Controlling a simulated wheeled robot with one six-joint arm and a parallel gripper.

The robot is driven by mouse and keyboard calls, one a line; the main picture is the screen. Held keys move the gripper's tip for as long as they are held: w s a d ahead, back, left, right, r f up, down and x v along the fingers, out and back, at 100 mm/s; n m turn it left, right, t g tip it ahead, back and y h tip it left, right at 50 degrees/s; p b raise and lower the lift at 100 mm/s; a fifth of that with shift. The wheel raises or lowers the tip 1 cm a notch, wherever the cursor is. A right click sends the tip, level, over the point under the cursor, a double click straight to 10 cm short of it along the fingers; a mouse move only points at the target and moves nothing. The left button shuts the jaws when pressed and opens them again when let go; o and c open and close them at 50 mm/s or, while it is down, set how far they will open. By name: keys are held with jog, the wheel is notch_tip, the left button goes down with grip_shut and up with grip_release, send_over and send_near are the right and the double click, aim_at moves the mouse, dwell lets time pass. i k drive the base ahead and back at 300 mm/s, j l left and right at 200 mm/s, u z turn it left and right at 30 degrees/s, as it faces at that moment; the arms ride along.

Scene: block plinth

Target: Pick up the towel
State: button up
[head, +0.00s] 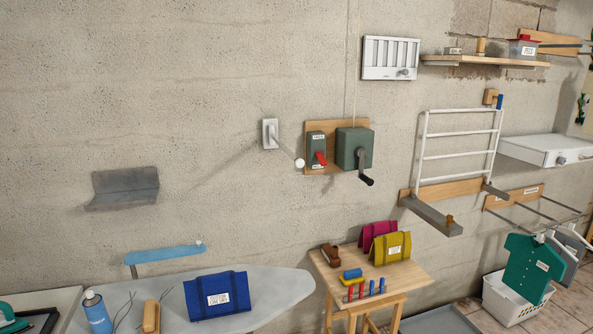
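Several folded cloth pieces could be the towel; I cannot tell which one it is. A blue folded cloth (217,296) with a white label lies on the ironing board (270,297) at the bottom left. A yellow folded cloth (391,249) with a small label stands tent-like on a small wooden table (410,277). A magenta folded cloth (374,234) stands just behind it. The label text is too small to read surely. My gripper is not in view.
A blue bottle (97,312) and a brush (151,316) stand on the board's left. Small clips (362,291) lie at the wooden table's front. A white rack (458,145) and a crank box (354,150) are on the wall. A white basket (514,299) stands right.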

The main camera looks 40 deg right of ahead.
aim_at(210, 295)
jog(key=i+z, duration=0.25)
jog(key=i, duration=0.15)
jog(key=i+j+z, duration=0.35)
jog(key=i+z, duration=0.15)
jog(key=i, duration=0.25)
